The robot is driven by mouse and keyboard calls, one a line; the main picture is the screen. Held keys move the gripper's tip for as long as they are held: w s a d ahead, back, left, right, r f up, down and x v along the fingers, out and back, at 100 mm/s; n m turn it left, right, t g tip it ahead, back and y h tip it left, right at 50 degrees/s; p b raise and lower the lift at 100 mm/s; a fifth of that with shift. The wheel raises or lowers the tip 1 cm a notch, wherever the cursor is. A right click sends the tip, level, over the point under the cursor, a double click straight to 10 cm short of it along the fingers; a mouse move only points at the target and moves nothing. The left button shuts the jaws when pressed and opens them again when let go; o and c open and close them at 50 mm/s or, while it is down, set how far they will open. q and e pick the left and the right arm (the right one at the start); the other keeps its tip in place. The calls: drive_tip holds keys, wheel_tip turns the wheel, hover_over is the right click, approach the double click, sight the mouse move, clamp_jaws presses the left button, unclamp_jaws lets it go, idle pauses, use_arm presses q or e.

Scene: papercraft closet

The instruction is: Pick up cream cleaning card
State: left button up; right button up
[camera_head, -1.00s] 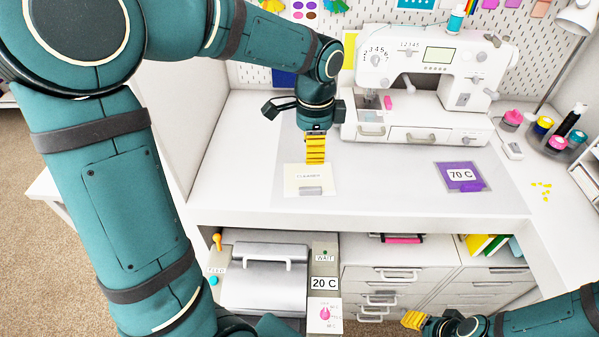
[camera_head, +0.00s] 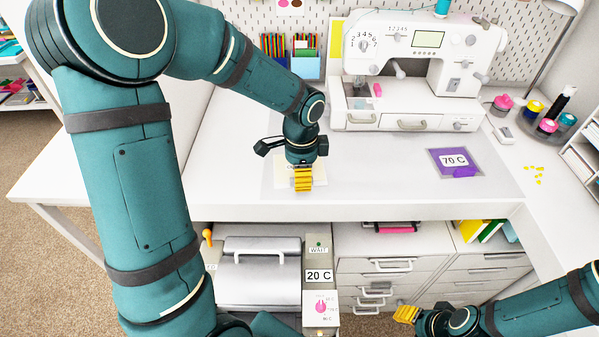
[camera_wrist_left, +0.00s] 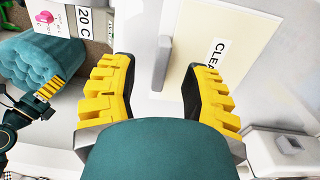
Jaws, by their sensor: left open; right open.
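The cream cleaning card (camera_head: 287,182) lies flat on the white desk, left of its middle. No contact with the tab is visible. My right gripper (camera_head: 407,314) is open and empty at the lower right, in front of the drawers.
A purple "70 C" card (camera_head: 455,161) lies to the right on the desk (camera_head: 390,185). A white sewing machine (camera_head: 420,55) stands behind. A grey press (camera_head: 260,272) with a "20 C" panel (camera_head: 319,276) is below the desk. The desk between the cards is clear.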

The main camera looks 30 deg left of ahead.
use_arm(q)
drive_tip(key=shift+f, duration=0.85)
drive_tip(key=shift+o, duration=0.3)
clamp_jaws()
